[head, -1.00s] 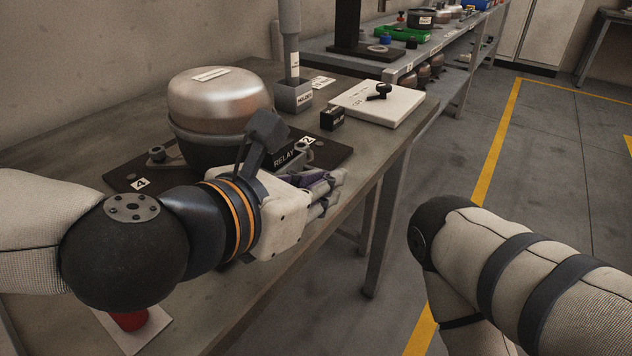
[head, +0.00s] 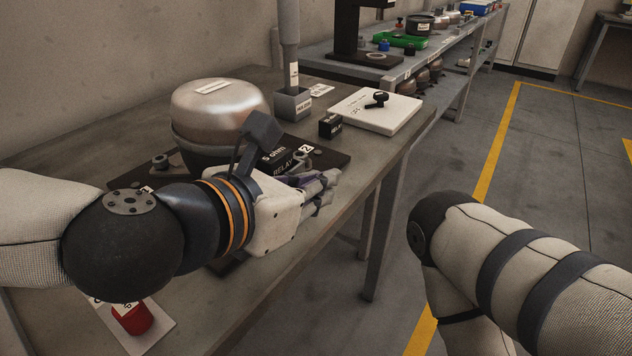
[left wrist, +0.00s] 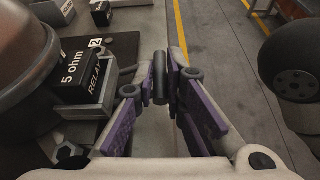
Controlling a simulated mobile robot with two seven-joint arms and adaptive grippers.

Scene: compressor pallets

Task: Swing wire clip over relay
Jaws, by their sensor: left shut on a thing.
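The relay (head: 283,168) is a black box at the side of the round metal compressor (head: 220,112), partly hidden behind my left wrist. In the left wrist view the relay (left wrist: 84,72) reads "5 ohm" and sits at a light grey bracket (left wrist: 98,108). My left gripper (head: 325,183) is beside the relay, toward the table's front edge. In the left wrist view its purple-padded fingers (left wrist: 160,80) are shut on a thin dark upright piece (left wrist: 160,78), seemingly the wire clip. The rest of the clip cannot be made out. My right gripper is out of view.
The compressor stands on a black plate (head: 335,160). Behind it are a grey holder (head: 292,104), a small black box (head: 330,126) and a white board (head: 375,110). A red object (head: 132,318) lies near left. The floor at right is open.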

